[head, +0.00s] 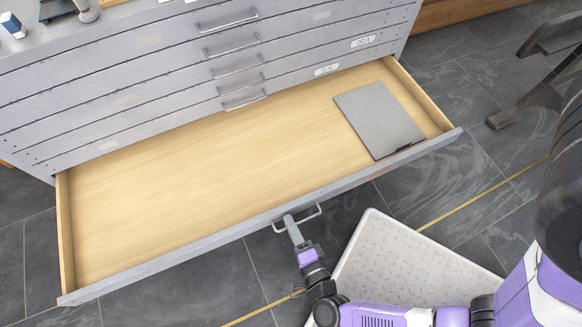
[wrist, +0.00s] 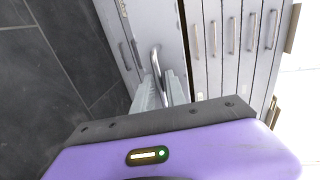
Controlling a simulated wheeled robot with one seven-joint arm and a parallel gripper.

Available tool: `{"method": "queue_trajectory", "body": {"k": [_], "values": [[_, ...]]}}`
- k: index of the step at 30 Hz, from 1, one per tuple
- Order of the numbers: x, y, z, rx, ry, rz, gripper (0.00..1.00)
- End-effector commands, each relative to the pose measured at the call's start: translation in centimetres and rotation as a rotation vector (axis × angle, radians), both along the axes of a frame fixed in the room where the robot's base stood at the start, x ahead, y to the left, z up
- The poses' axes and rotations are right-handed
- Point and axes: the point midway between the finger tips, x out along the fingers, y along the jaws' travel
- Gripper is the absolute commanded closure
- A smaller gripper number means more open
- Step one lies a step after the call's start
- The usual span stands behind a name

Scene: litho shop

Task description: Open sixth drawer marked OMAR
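A wide wooden-bottomed drawer (head: 210,165) of the grey flat-file cabinet (head: 160,60) is pulled far out, below several shut drawers. Its front panel faces away from the head camera, so any name on it is hidden. My gripper (head: 290,222) is at the bar handle (head: 318,209) of this drawer, towards the handle's left part. In the wrist view the fingers (wrist: 161,82) stand close on either side of the metal handle (wrist: 154,58) and appear shut on it. The labels on the shut drawers are too small to read surely.
A flat grey sheet or folder (head: 379,118) lies inside the drawer at the right. My pale base is close in front of the drawer. A dark stand foot (head: 505,117) is on the tiled floor (head: 440,85) at the right. Small items sit on the cabinet top.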

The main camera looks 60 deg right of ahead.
Motion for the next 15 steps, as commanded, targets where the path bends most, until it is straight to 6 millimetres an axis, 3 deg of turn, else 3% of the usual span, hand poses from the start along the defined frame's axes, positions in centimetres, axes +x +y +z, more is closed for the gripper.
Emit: {"method": "queue_trajectory", "body": {"k": [5,15], "values": [[-0.6,0.4,0.2,-0.001,0.001,0.0,0.83],[-4.9,3.2,1.2,0.0,0.002,-0.001,0.83]]}}
